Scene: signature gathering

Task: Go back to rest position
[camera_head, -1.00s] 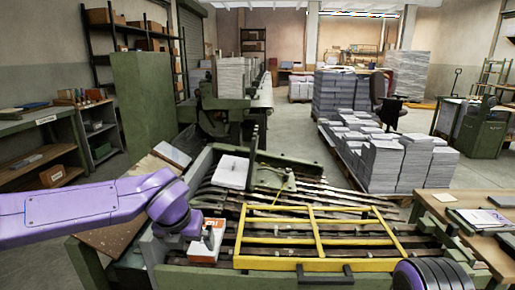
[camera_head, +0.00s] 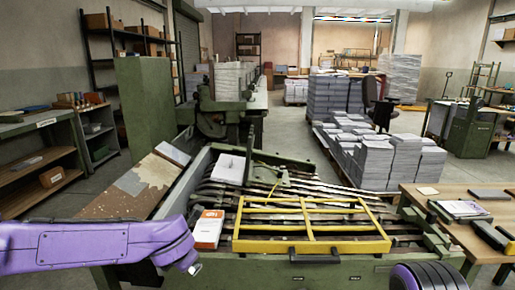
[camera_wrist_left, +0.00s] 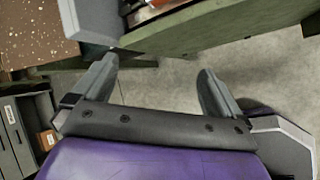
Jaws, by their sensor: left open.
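My left arm comes in low from the left in the head view, and its gripper is mostly hidden beyond the wrist there. In the left wrist view my left gripper (camera_wrist_left: 157,66) is open, with nothing between its fingers. The gripper hangs over grey floor near the machine's green edge (camera_wrist_left: 210,30). Part of my right arm shows at the bottom right; the right gripper is out of view.
A white stack (camera_head: 230,168) lies farther back on the machine. A brown, worn board (camera_head: 143,186) slopes at its left. A wooden table (camera_head: 452,208) with papers and a stapler-like tool stands at right. Paper stacks (camera_head: 390,160) stand behind. Open floor lies at left.

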